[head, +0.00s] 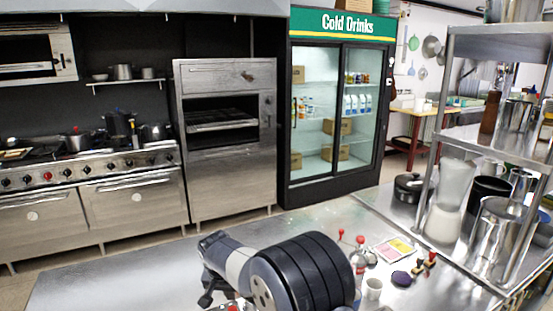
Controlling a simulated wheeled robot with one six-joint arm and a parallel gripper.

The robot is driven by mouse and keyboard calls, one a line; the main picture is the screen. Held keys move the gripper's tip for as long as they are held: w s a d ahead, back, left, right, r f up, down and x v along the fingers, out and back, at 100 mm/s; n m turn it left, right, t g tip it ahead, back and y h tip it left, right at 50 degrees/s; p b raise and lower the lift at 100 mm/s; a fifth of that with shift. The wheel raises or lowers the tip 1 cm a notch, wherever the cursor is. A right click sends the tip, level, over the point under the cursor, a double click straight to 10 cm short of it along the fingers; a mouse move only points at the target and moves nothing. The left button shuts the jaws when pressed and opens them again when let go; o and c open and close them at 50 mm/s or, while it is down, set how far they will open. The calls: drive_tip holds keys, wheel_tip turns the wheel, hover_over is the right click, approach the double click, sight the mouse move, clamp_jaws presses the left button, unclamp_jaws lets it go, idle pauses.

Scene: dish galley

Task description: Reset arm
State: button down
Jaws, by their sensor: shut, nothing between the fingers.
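My arm reaches in from the bottom middle of the head view, over the steel counter (120,280). Its large black joint is closest to the camera, with a grey link bending left and down from it. My gripper (207,299) shows only in part, as small dark pieces below the end of that link, near the bottom edge of the picture. It is shut and holds nothing. The rest of the gripper is hidden behind my arm or cut off by the picture edge.
Right of my arm stand a white cup (373,288), red-topped bottles (359,262), a dark purple item (401,278) and a colored sheet (394,249). A steel shelf (492,150) with a blender (449,200) and pots rises farther right. The counter's left is bare.

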wheel_tip(320, 180, down, 3)
drive_tip(key=shift+r+b, duration=0.1)
drive_tip(key=shift+b, duration=0.45)
drive_tip(key=shift+r, duration=0.15)
